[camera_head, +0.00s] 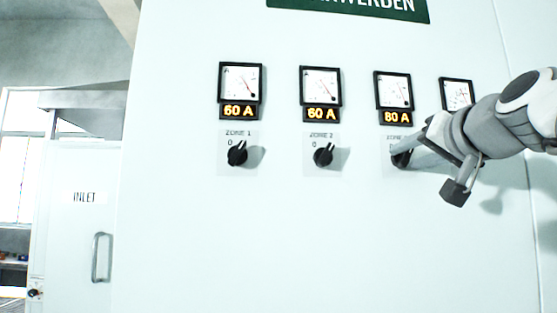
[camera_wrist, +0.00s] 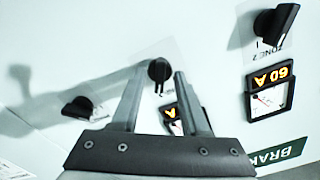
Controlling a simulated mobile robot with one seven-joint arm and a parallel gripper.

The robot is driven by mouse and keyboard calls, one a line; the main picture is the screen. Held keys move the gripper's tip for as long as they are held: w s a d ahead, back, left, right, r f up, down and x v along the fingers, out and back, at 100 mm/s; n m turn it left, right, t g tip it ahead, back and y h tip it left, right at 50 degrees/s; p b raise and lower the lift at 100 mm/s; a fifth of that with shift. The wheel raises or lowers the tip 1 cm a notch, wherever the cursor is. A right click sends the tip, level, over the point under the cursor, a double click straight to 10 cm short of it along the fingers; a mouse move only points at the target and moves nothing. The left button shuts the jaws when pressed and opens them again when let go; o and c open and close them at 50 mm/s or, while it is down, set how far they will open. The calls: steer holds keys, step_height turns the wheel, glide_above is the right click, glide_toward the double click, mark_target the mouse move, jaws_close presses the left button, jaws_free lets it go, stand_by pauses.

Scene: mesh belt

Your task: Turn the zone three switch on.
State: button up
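The zone three switch is a black rotary knob (camera_wrist: 159,70) on the pale cabinet front, below a meter reading 80 A. In the head view the zone three knob (camera_head: 401,158) is partly hidden by my gripper, as is its label. My gripper (camera_head: 412,152) is at the knob. In the wrist view the fingers of my gripper (camera_wrist: 160,72) are apart, with the knob between their tips and a small gap visible on each side. The knob's exact pointing direction is hard to tell.
The zone 1 knob (camera_head: 238,153) and zone 2 knob (camera_head: 323,155) are to the left, both tilted up to the right, under meters reading 60 A. Another knob (camera_wrist: 78,107) shows in the wrist view. A fourth meter (camera_head: 457,94) is beside my arm. The lower panel is clear.

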steer(key=s+b, duration=0.2)
steer(key=s, duration=1.5)
steer(key=shift+s+d, duration=0.2)
steer(key=shift+d, duration=0.1)
